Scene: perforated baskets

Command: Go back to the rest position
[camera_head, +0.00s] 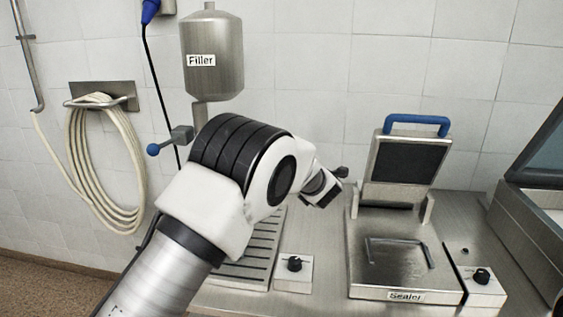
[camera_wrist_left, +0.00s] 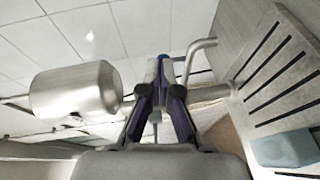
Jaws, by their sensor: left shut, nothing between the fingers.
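My left arm comes in from the bottom left of the head view and reaches up across the middle. My left gripper (camera_head: 342,173) is at its far end, mostly hidden behind my wrist, above the counter between the filler and the sealer. In the left wrist view, the left gripper (camera_wrist_left: 160,70) has its dark fingers drawn together at the tips, with nothing held. My right gripper is in neither view.
The steel filler tank (camera_head: 212,60) hangs behind my arm; its slotted tray (camera_head: 245,262) is below. The open sealer (camera_head: 405,280) with its blue handle (camera_head: 417,121) stands to the right. A coiled hose (camera_head: 88,170) hangs on the left wall.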

